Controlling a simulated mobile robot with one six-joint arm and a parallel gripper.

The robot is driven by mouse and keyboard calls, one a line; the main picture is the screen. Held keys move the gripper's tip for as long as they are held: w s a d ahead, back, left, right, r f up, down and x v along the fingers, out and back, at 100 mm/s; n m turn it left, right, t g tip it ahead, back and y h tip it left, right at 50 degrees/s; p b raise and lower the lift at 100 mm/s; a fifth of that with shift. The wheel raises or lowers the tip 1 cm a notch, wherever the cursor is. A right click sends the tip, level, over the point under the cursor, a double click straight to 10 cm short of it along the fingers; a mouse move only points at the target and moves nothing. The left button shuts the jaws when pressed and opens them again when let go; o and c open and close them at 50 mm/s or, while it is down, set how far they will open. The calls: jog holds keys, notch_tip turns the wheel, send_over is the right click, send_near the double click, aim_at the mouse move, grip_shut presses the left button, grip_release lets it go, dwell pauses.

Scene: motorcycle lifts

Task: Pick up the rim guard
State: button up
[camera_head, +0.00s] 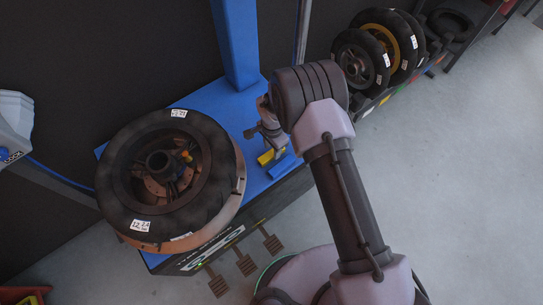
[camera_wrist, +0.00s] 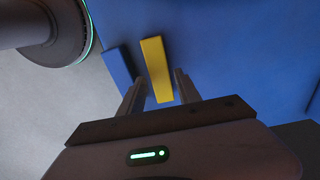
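Two small bar-shaped pieces lie side by side on the blue machine top: a yellow one (camera_head: 265,157) and a blue one (camera_head: 283,166). The pictures do not make clear which is the rim guard. In the wrist view the yellow bar (camera_wrist: 155,66) lies ahead of my gripper (camera_wrist: 161,92), its near end showing between the two spread fingers. The blue bar (camera_wrist: 117,66) lies just left of the left finger. My gripper (camera_head: 268,140) is open and empty, pointing down above the bars; its exact height over them is hard to judge.
A large tyre on a wheel (camera_head: 135,205) lies flat on the blue machine (camera_head: 230,105), left of my gripper. A blue post (camera_head: 236,40) rises behind. Pedals (camera_head: 246,264) stick out in front. A rack of tyres (camera_head: 360,57) stands at back right. The floor at right is clear.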

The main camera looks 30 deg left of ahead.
notch_tip(320, 180, down, 2)
jog(key=shift+f, duration=0.1)
grip_shut()
jog(key=shift+r, duration=0.2)
